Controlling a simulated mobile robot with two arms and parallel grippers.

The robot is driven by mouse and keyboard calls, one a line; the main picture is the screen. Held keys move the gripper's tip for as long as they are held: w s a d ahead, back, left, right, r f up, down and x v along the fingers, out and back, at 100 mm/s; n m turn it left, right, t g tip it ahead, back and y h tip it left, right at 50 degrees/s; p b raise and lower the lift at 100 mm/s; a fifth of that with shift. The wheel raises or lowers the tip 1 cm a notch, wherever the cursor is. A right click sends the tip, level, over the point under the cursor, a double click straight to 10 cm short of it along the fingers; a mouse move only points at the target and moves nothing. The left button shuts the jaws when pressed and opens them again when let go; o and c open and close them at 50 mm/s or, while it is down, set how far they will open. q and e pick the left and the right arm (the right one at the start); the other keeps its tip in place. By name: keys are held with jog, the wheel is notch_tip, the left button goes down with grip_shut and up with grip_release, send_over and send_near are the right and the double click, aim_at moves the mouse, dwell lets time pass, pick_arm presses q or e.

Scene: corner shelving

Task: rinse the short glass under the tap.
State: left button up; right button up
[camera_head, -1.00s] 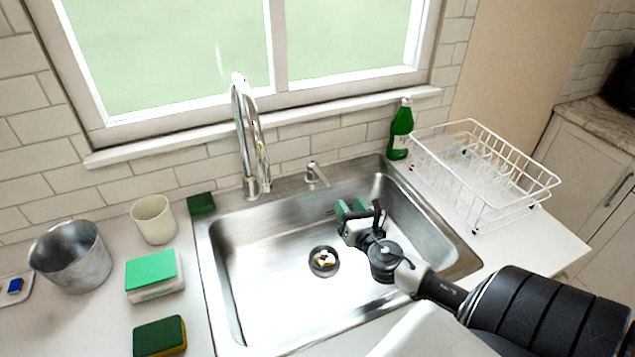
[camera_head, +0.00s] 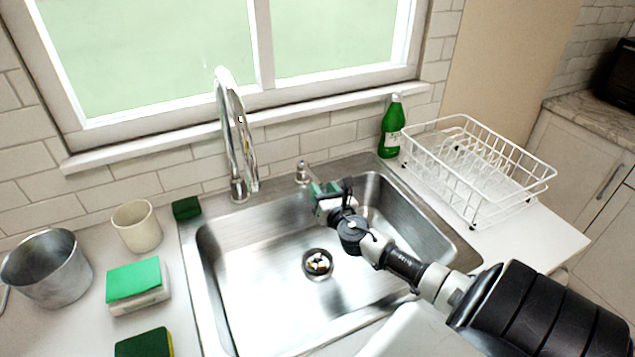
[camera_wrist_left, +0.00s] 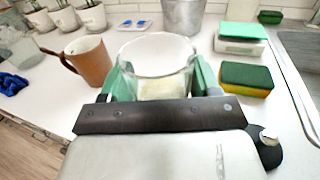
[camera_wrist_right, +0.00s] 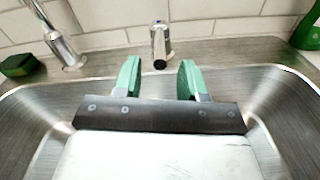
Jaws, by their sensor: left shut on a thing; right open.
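The short glass (camera_wrist_left: 158,52) is clear and shows in the left wrist view. My left gripper (camera_wrist_left: 160,82) is shut on it, with one green finger on each side, above the counter left of the sink. The left gripper and the glass are outside the head view. The chrome tap (camera_head: 236,140) stands behind the sink (camera_head: 265,290), and no water shows below its spout. The small tap lever (camera_head: 302,172) stands to its right. My right gripper (camera_head: 324,190) is open over the back of the sink. In the right wrist view the lever (camera_wrist_right: 159,45) is ahead, between the fingers.
A green bottle (camera_head: 391,128) and a white dish rack (camera_head: 475,170) stand right of the sink. A cream cup (camera_head: 136,228), a metal pot (camera_head: 48,272) and several sponges are on the left counter. A brown mug (camera_wrist_left: 88,60) stands left of the glass. The basin is empty.

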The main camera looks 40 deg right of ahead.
aim_at(318, 181)
jog(key=shift+x, duration=1.8)
grip_shut()
